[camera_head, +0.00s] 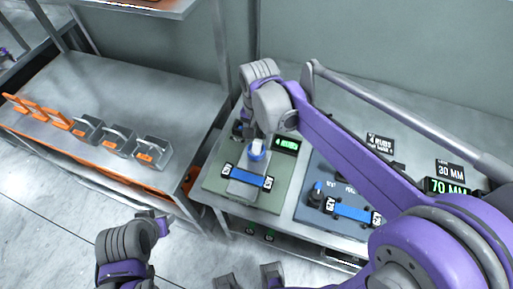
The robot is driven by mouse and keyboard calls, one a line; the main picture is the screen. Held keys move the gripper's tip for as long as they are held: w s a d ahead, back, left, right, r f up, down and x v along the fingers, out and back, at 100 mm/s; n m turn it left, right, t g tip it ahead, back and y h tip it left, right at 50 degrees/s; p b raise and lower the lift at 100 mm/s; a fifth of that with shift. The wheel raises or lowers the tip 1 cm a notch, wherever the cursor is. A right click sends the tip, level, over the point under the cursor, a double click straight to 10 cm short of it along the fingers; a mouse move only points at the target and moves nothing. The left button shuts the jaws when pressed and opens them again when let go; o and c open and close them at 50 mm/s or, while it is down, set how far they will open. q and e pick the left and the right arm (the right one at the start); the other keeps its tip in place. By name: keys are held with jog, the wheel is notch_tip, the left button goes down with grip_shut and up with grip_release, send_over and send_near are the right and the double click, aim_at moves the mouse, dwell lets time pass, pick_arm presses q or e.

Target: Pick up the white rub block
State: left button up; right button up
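A small white block with a blue top, which looks like the white rub block (256,151), stands on a grey strip on the green board (215,185). A blue webbing strap (247,177) with black-and-white tags at its ends lies just in front of it. My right gripper (257,135) points down just above and behind the block; its fingers are mostly hidden by its wrist, so I cannot tell whether they touch it or how wide they are. My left gripper (150,218) is low at the bottom left, away from the boards, and its fingers are unclear.
A dark blue-grey board (305,215) with another blue strap (352,211) lies to the right. A left bench (150,95) holds several grey and orange clamp-like pieces (119,140). My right arm crosses over the right side.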

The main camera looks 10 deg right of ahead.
grip_shut()
jog(key=shift+r, duration=0.1)
